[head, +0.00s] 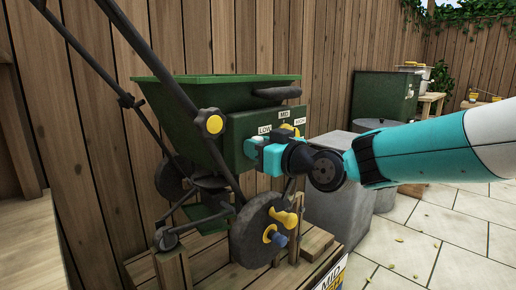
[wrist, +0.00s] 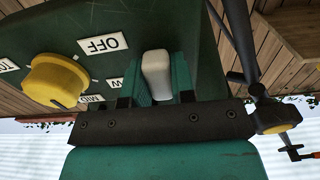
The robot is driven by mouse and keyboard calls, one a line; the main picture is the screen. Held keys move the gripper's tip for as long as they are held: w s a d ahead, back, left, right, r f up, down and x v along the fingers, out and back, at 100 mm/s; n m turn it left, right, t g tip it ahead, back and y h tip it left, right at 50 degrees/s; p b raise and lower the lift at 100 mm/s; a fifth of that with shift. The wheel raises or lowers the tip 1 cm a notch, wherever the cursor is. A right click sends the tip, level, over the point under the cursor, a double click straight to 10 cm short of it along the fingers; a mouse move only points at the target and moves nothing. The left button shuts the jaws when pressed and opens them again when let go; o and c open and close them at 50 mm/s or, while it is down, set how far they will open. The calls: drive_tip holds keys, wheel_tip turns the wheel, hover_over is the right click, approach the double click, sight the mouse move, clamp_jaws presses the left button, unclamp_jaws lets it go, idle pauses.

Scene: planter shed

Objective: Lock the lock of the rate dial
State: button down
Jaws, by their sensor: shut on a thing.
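The spreader's green hopper (head: 215,92) carries a yellow rate dial (head: 286,128) on its front, partly behind my gripper in the head view. In the wrist view the dial (wrist: 57,80) is a round yellow knob at the left, with white labels around it, one reading OFF (wrist: 103,44). A pale grey-white lever (wrist: 156,66), apparently the dial's lock, stands to the right of the dial. My gripper (head: 262,155), with teal fingers, is shut on this lever (wrist: 160,84). The gripper is clear of the dial in the wrist view. The lever is hidden in the head view.
The spreader stands on a wooden platform (head: 318,243) against a plank fence (head: 240,35). Its dark handle bars rise to the left. Grey blocks (head: 335,200) and a second green box (head: 385,96) stand to the right. Paving (head: 440,240) at the front right is mostly open.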

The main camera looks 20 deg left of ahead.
drive_tip(key=c, duration=1)
unclamp_jaws()
drive_tip(key=shift+o, duration=0.2)
drive_tip(key=v, duration=1.7)
drive_tip(key=shift+d+p, duration=0.2)
drive_tip(key=shift+p, duration=0.1)
drive_tip(key=shift+s, duration=0.1)
